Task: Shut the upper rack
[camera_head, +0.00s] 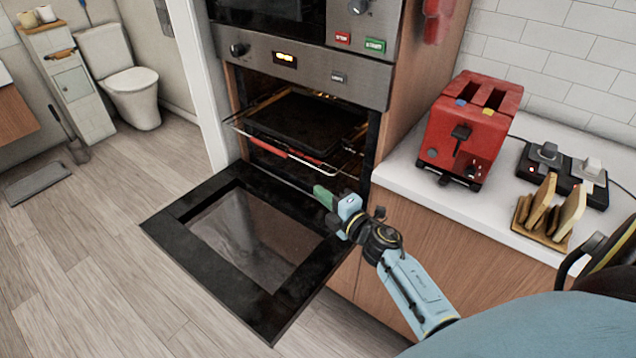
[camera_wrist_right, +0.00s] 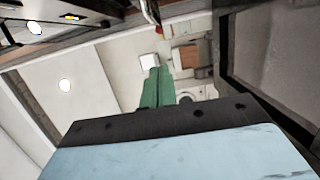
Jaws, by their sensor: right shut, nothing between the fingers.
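The upper rack (camera_head: 281,152) is a wire oven rack with a red front handle strip, pulled part of the way out of the oven (camera_head: 310,75). A dark flat tray (camera_head: 305,118) sits on it. The oven door (camera_head: 165,222) is folded down, open and about level. My right gripper (camera_head: 322,194) has green fingers, shut and empty, over the door's right inner part. It is in front of and below the right end of the rack's red strip, apart from it. In the right wrist view the green fingers (camera_wrist_right: 155,88) are together. My left gripper is not in view.
A counter (camera_head: 440,205) at right holds a red toaster (camera_head: 470,130), a rack of toast slices (camera_head: 550,210) and a socket block (camera_head: 565,170). A toilet (camera_head: 130,85) stands far left. The wooden floor left of the door is clear.

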